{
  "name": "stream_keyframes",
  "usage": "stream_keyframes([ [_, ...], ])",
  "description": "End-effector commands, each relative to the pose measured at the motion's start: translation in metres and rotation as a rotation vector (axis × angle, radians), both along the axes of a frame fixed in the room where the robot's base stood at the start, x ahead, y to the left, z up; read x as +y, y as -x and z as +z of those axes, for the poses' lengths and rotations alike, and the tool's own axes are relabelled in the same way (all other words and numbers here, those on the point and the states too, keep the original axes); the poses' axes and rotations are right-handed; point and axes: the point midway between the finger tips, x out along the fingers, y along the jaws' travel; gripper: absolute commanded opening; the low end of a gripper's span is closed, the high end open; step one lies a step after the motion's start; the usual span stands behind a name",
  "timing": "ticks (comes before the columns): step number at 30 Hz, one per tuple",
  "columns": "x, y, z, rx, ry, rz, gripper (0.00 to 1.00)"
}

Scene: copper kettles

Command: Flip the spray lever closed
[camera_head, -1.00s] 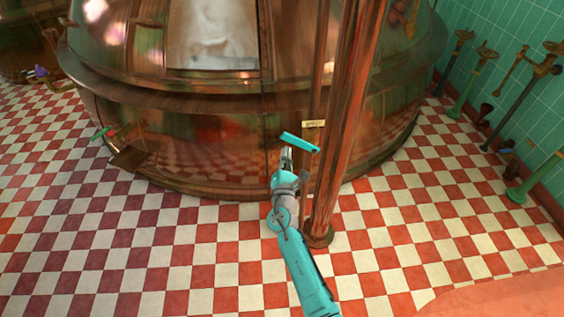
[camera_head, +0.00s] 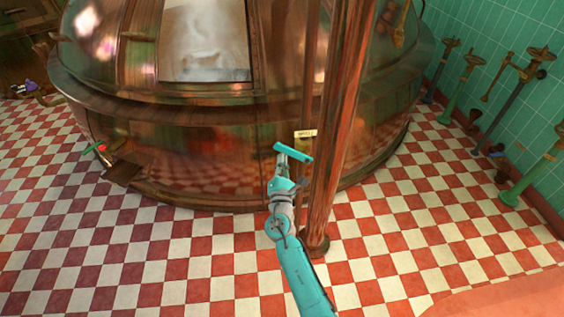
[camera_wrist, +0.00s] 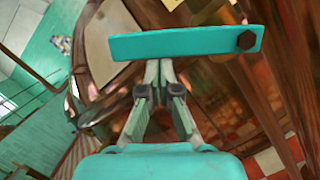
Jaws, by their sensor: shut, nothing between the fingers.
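The spray lever (camera_head: 293,152) is a flat teal bar beside the copper pipe, in front of the big kettle. In the wrist view the lever (camera_wrist: 175,44) lies across the picture just beyond my fingertips, with a dark hex bolt at its right end. My gripper (camera_head: 283,154) is shut and empty, close by the left part of the lever. In the wrist view the gripper's fingertips (camera_wrist: 159,66) meet just under the bar's lower edge. I cannot tell whether they touch it.
A reddish copper pipe (camera_head: 328,160) stands upright right beside my arm. The large copper kettle (camera_head: 215,150) fills the back. A small label (camera_head: 305,134) sits behind the lever. Several valve pedestals (camera_head: 462,98) stand along the green tiled wall. The checkered floor (camera_head: 150,270) is clear at left.

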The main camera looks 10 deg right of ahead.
Motion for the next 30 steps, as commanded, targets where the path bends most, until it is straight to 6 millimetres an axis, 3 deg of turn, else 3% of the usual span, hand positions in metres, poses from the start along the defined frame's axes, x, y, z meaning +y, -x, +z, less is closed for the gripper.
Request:
stream_keyframes([
  [14,-0.006,0.000,0.018,-0.005,-0.175,-0.002,0.00],
  [30,-0.035,0.000,0.049,-0.004,-0.665,-0.004,0.00],
])
